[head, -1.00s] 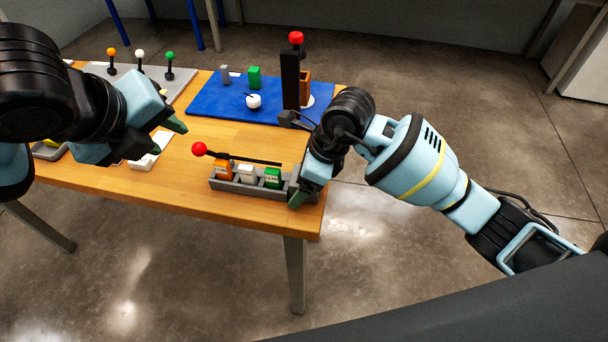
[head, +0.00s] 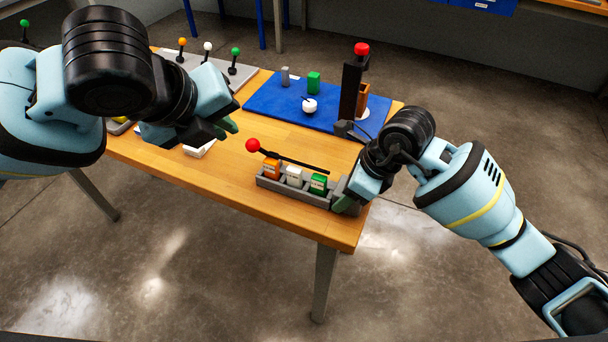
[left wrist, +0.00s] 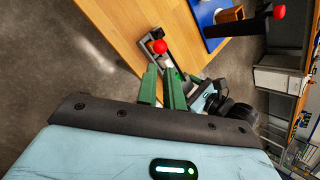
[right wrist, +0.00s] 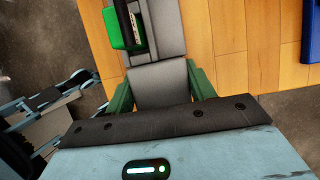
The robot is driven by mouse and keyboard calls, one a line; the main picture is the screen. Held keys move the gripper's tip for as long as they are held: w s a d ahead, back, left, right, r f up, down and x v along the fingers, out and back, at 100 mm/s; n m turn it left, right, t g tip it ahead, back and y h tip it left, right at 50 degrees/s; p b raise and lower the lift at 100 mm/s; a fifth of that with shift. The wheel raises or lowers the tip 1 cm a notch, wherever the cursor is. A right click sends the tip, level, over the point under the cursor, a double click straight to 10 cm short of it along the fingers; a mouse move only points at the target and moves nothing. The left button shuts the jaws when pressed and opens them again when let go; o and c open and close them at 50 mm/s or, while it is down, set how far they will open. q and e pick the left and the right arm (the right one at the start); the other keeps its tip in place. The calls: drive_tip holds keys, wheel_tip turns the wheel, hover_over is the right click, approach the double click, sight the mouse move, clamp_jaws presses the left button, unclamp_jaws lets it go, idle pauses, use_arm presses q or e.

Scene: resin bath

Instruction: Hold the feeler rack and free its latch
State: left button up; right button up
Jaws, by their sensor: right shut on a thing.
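The feeler rack (head: 268,184) is a grey tray near the table's front right, holding an orange, a white and a green block (head: 318,184) in a row. Its latch is a black bar (head: 300,162) over the blocks with a red ball (head: 252,145) at its left end; the ball also shows in the left wrist view (left wrist: 159,46). My right gripper (head: 345,204) is shut on the rack's grey right end, seen between its fingers in the right wrist view (right wrist: 160,85). My left gripper (head: 228,128) is open and empty, above and left of the red ball, apart from it.
A blue mat (head: 275,108) behind the rack carries a white round object (head: 309,105), a green block (head: 314,83) and a dark post with a red top (head: 361,49). A grey panel with coloured-knob levers (head: 235,60) is at the back left. Bare table lies left of the rack.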

use_arm(q)
drive_tip(key=shift+d, duration=0.1)
clamp_jaws()
drive_tip(key=w+d+f+n+t+h, duration=0.35)
drive_tip(key=d+f+h, duration=0.35)
drive_tip(key=f+h, duration=0.3)
drive_tip(key=s+a+f+t+h, duration=0.3)
drive_tip(key=s+a+f+t, duration=0.4)
drive_tip(key=s+a+f, duration=0.2)
drive_tip(key=shift+s+a+h, duration=0.4)
drive_tip(key=shift+s+a, duration=0.5)
drive_tip(key=shift+a, duration=0.15)
drive_tip(key=shift+m, duration=0.25)
